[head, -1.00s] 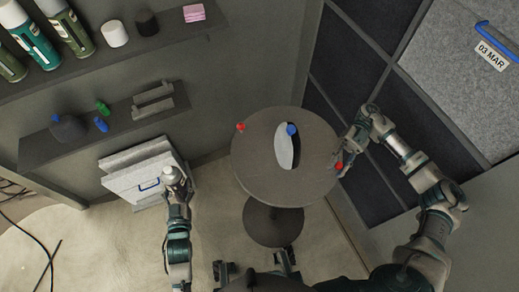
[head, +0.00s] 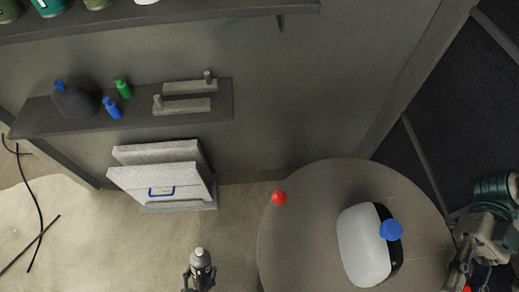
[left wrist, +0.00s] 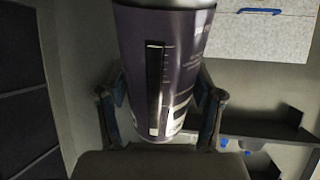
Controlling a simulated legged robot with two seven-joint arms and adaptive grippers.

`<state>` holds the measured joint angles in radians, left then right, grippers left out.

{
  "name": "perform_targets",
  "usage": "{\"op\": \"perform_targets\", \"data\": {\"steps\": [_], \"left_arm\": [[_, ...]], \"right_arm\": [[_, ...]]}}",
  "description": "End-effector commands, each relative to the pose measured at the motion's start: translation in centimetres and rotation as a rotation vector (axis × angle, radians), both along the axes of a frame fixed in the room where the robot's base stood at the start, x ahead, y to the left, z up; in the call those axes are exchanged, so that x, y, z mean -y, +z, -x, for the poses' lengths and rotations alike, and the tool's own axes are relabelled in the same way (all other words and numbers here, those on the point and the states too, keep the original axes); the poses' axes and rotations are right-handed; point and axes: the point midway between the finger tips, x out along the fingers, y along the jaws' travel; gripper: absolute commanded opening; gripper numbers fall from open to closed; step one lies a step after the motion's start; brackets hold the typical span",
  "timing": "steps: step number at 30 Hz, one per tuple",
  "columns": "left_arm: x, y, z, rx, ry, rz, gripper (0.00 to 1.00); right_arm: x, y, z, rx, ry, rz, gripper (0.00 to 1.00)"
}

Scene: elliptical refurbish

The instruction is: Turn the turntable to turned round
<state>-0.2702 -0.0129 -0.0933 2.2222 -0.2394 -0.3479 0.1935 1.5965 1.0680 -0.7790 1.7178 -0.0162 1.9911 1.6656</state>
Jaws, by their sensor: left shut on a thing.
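The round grey-brown turntable (head: 300,235) stands at the lower right of the head view, its near part cut off. A red knob (head: 279,198) sits at its left rim. Another red knob (head: 466,289) shows partly at its right rim. A white and black object (head: 362,245) with a blue knob (head: 391,230) is on top. My right gripper (head: 462,275) is beside the right knob, partly out of frame; its fingers are unclear. My left gripper (head: 199,280) is shut on a can (head: 201,258), left of the turntable. In the left wrist view the can (left wrist: 180,70) is dark with a printed label.
A wall shelf (head: 210,125) holds a dark rounded container (head: 75,101), small green (head: 123,88) and blue (head: 112,107) bottles and grey blocks (head: 182,105). A grey bin (head: 163,182) with a blue handle is below. Cables (head: 35,205) lie at the left.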

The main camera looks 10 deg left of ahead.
Motion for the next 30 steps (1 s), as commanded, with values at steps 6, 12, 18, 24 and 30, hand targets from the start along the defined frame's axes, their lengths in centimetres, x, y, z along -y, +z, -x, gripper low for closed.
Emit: {"op": "perform_targets", "data": {"steps": [6,12,18,24,30], "left_arm": [[0.0,-4.2,1.6,-0.058,0.0,-0.001,0.0],[0.1,-5.2,2.0,-0.073,0.0,-0.003,0.0],[0.1,-5.3,2.0,-0.075,0.0,-0.005,0.0],[0.2,-5.2,2.0,-0.075,-0.001,-0.006,0.0],[0.2,-5.3,2.1,-0.076,0.0,-0.008,0.0]], "right_arm": [[0.2,-0.4,-0.2,-0.007,0.022,-0.005,0.0],[0.5,-0.2,0.0,-0.006,0.034,-0.002,0.0],[0.7,-0.2,0.0,-0.004,0.035,-0.001,0.0],[0.8,-0.3,0.0,-0.005,0.035,-0.002,0.0],[1.0,-0.4,-0.1,-0.005,0.035,-0.002,0.5]]}}
